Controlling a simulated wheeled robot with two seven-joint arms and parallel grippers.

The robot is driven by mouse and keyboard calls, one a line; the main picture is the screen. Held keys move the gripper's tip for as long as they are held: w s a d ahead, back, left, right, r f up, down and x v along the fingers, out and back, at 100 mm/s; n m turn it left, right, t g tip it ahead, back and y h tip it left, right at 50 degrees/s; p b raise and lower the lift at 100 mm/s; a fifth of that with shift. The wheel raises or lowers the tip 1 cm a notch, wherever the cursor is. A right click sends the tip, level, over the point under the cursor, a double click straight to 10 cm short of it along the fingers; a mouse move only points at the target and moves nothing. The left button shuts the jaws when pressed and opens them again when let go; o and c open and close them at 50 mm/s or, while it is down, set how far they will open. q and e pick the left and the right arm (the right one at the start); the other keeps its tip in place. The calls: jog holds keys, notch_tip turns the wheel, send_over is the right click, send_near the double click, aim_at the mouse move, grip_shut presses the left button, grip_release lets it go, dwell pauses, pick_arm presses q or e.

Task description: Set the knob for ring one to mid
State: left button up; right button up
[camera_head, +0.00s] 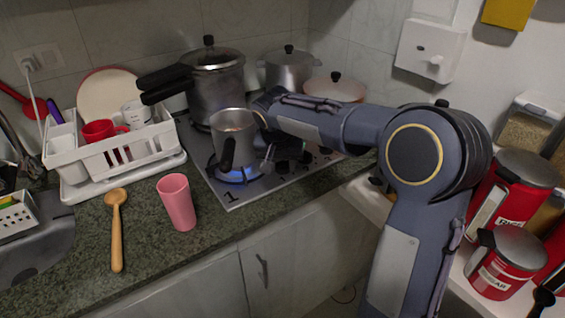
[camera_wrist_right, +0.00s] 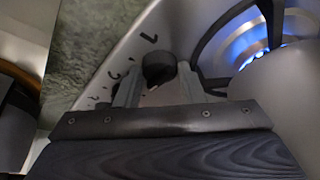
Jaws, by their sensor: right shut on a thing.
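The hob (camera_head: 238,197) stands on the counter, with a "1" printed at its front left corner. A blue flame (camera_head: 236,175) burns under the small pot (camera_head: 236,125); this lit ring also shows at the upper right of the right wrist view (camera_wrist_right: 262,44). A dark round knob (camera_wrist_right: 158,68) sits on the metal panel, with printed marks to its left. My right gripper (camera_wrist_right: 158,85) is shut on this knob, one finger on each side. In the head view, my right arm hides much of the hob's right side. My left gripper is not in view.
A pressure cooker (camera_head: 215,84) and other pots stand at the back. A pink cup (camera_head: 177,202) and a wooden spoon (camera_head: 117,228) are on the counter left of the hob, near a white dish rack (camera_head: 110,160). Red canisters (camera_head: 500,262) stand at the right.

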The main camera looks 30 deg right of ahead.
jog(key=shift+m, duration=0.3)
jog(key=o, duration=1)
jog(key=v, duration=0.7)
jog(key=shift+r+p, duration=0.3)
jog(key=shift+r, duration=0.1)
jog(key=shift+s+a, duration=0.1)
